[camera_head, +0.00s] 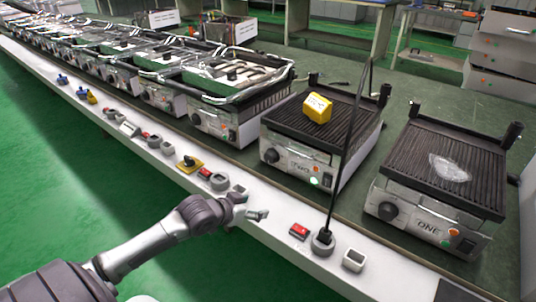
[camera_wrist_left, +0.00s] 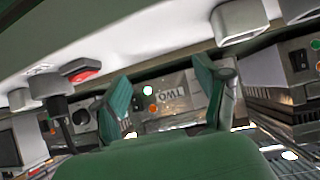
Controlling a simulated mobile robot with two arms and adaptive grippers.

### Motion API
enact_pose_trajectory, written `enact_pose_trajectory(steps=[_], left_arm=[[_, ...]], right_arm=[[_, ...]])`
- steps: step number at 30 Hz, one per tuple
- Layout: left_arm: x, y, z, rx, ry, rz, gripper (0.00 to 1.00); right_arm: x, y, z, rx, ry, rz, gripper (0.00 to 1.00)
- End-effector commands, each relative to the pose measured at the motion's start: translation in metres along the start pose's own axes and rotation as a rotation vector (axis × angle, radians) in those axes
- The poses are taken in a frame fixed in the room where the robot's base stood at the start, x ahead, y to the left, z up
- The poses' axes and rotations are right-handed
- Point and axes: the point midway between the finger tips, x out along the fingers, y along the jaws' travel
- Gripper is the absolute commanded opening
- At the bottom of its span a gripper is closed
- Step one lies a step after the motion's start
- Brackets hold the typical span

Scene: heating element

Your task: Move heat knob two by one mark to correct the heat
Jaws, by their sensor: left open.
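Heat knob two (camera_head: 271,156) is a dark round knob on the left of the front panel of the grill marked TWO (camera_head: 305,166). A lit white-green lamp and an orange lamp are right of the label. My left gripper (camera_head: 252,206) is open and empty, in front of and below this panel, apart from the knob. In the left wrist view, the open fingers of the left gripper (camera_wrist_left: 166,95) frame the upside-down TWO panel (camera_wrist_left: 172,102). Knob two seems hidden behind the right-hand finger there. My right gripper is not in view.
A yellow block (camera_head: 317,108) lies on grill two. Grill ONE (camera_head: 427,221), with its own knob (camera_head: 388,211), stands to the right. The white ledge (camera_head: 277,230) carries red switches (camera_head: 299,231) and sockets; a black plug with a cable (camera_head: 325,236) rises before grill two.

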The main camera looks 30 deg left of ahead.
Motion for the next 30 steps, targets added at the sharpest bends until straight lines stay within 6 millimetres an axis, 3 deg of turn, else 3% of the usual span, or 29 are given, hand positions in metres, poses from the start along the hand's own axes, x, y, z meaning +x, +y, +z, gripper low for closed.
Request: enact_pose_trajectory(steps=[1, 3, 7, 11, 17, 30], left_arm=[[0.0, -0.029, -0.025, -0.006, 0.051, -0.023, 0.74], [-0.002, -0.056, -0.053, -0.028, 0.118, -0.039, 0.74], [-0.007, -0.082, -0.082, -0.052, 0.188, -0.053, 0.74], [-0.002, -0.087, -0.088, -0.06, 0.205, -0.056, 0.74], [0.026, -0.088, -0.093, -0.059, 0.206, -0.055, 0.74], [0.109, -0.092, -0.108, -0.058, 0.202, -0.055, 0.74]], right_arm=[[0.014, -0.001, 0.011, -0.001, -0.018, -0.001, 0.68], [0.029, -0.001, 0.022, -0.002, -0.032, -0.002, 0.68], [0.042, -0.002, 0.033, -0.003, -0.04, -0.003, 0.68], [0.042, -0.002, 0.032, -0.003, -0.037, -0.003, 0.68], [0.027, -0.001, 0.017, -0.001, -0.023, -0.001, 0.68], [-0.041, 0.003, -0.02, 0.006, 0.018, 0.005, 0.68]])
